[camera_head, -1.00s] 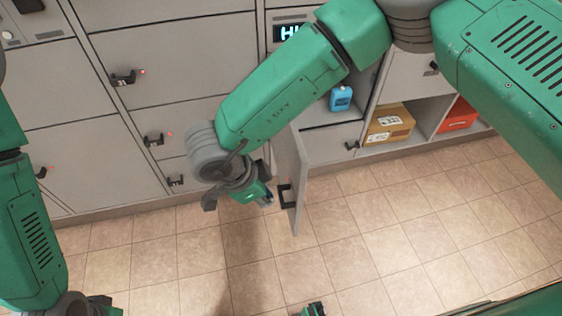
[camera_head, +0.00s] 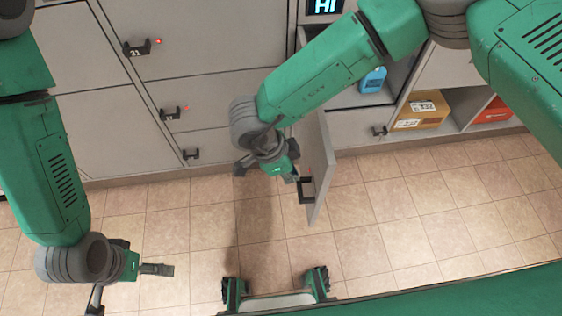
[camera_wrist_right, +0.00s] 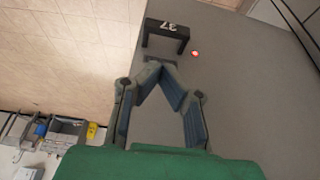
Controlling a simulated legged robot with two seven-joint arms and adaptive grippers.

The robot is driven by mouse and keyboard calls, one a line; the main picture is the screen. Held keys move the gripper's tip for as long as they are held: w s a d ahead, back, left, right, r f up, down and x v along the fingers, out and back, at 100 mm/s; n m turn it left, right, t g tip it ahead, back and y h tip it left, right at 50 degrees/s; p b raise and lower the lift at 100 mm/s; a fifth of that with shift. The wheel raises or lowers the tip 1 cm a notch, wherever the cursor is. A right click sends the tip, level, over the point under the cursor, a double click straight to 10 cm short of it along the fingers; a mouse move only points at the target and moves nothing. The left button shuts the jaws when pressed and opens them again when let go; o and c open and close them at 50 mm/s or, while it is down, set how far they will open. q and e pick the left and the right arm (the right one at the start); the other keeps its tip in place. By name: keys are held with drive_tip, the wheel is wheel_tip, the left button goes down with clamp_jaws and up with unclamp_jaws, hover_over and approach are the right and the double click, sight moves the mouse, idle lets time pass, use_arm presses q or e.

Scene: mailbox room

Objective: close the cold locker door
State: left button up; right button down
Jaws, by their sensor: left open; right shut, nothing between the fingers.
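The open grey locker door (camera_head: 318,165) stands out from the locker bank, with a black handle (camera_head: 306,190) on its left face. The right wrist view shows a grey door face with a black handle marked 37 (camera_wrist_right: 166,36) and a red light. My right gripper (camera_head: 291,176) is shut and empty on the handle side of the door, close to the handle; in the wrist view its fingertips (camera_wrist_right: 156,66) are just below the handle. Contact cannot be told. My left gripper (camera_head: 132,284) is open and empty over the floor at lower left.
A blue container (camera_head: 373,80) sits in the open compartment right of the door. A cardboard box (camera_head: 423,108) and a red box (camera_head: 494,111) lie in open cubbies further right. Closed lockers (camera_head: 105,130) fill the left. The tiled floor (camera_head: 400,220) is clear.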

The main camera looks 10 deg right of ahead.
sight(316, 184)
drive_tip(key=d, duration=0.2)
drive_tip(key=d+f, duration=0.1)
drive_tip(key=d, duration=0.1)
drive_tip(key=shift+s, duration=0.1)
